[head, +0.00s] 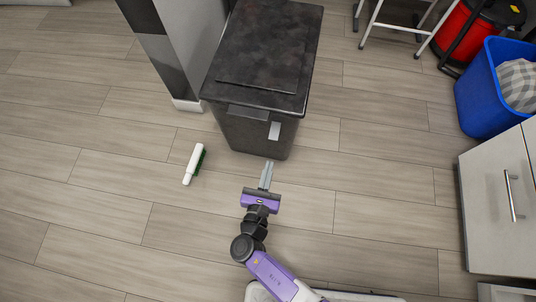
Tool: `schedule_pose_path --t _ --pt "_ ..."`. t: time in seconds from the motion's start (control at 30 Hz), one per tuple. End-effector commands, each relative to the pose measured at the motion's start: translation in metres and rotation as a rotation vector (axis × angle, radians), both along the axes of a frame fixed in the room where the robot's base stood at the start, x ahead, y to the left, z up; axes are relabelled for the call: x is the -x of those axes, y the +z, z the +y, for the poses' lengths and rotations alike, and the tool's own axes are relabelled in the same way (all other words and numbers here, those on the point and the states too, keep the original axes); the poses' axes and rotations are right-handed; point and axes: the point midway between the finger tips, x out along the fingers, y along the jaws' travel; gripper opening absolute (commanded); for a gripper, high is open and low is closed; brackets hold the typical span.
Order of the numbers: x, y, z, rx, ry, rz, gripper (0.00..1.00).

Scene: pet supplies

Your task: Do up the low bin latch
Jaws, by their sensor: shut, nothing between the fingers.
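A dark grey bin (254,134) stands on the floor at the upper middle of the head view, with its mottled dark lid (270,45) down on top. A small light-coloured latch (274,130) shows on its front face, right of centre below the rim. Whether the latch is fastened cannot be made out at this size. My gripper (268,164) is shut and empty, just in front of the bin and below the latch in the picture. Its fingers point toward the bin, and whether they touch it cannot be told.
A white brush with green bristles (194,164) lies on the floor left of the bin. A grey cabinet post (185,50) stands close on the bin's left. At right are a blue tub (482,100), a red bin (468,35) and a drawer unit (490,210).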

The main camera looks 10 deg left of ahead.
Motion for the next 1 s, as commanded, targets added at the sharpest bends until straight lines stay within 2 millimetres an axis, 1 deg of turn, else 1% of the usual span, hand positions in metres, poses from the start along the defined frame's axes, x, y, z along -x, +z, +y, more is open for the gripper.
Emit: schedule_pose_path --t 0.03,0.1,0.37,0.43,0.6,0.8,1.0 --pt "-0.011 -0.004 -0.001 -0.001 -0.004 -0.002 0.00" --pt "-0.025 -0.007 -0.002 -0.001 -0.003 -0.003 0.00" --pt "-0.075 -0.015 -0.007 -0.001 -0.003 -0.003 0.00" --pt "-0.071 0.000 -0.006 -0.004 0.000 -0.001 0.00" --pt "-0.067 0.018 -0.005 -0.003 0.000 -0.001 0.00" --pt "-0.066 0.027 -0.005 -0.001 0.001 -0.001 0.00" --pt "-0.066 0.028 -0.005 -0.001 0.000 -0.001 0.00"
